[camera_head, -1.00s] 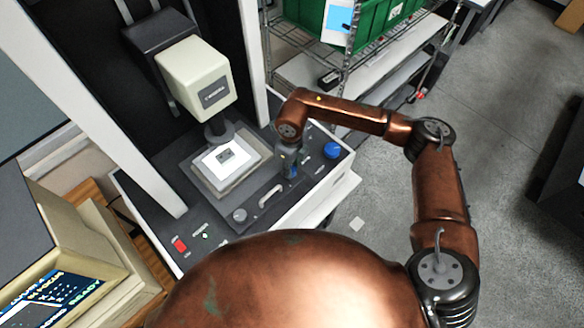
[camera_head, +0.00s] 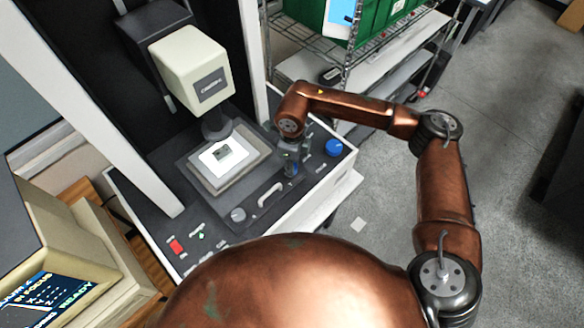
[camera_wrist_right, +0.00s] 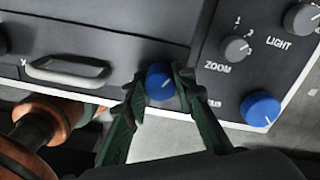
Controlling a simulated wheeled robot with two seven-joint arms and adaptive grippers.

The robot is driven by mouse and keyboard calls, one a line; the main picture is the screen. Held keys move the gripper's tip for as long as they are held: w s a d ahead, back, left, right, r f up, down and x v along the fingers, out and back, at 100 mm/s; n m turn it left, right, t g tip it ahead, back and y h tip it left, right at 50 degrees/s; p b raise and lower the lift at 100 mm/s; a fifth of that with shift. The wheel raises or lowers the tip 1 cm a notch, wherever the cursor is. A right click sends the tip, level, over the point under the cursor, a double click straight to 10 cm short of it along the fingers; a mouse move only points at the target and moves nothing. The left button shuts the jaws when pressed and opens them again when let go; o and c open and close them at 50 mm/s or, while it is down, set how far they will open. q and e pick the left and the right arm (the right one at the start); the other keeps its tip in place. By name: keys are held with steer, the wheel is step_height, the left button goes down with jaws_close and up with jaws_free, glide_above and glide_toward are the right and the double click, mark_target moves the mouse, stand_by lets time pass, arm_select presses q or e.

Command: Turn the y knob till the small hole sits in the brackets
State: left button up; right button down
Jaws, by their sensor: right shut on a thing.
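My right gripper (camera_wrist_right: 161,83) is shut on a blue knob (camera_wrist_right: 160,87) on the machine's front panel, one finger on each side. I take this for the y knob; no letter is readable beside it. In the head view the right gripper (camera_head: 290,167) is at the same knob, largely hidden by its own wrist. The stage (camera_head: 260,150) carries a white plate with a small dark part (camera_head: 221,153) under the lens. The monitor screen (camera_head: 45,300) is cut off at the lower left. Neither the small hole nor the brackets can be made out. My left gripper is out of view.
Right of the held knob are a second blue knob (camera_wrist_right: 260,108), a grey zoom knob (camera_wrist_right: 235,48) and a light knob (camera_wrist_right: 302,18). A grey handle (camera_wrist_right: 68,70) is left of it. A red button (camera_head: 176,246) is on the panel's left. A wire rack stands behind.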

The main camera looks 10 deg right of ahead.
steer(key=n+b, duration=0.5)
steer(key=shift+f, duration=0.2)
steer(key=shift+r+n+b, duration=0.2)
steer(key=shift+n+b, duration=1.2)
steer(key=shift+n, duration=0.8)
steer(key=shift+r, duration=0.1)
steer(key=c, duration=1.6)
jaws_free()
step_height(320, 180, up, 12)
steer(key=shift+d, duration=0.1)
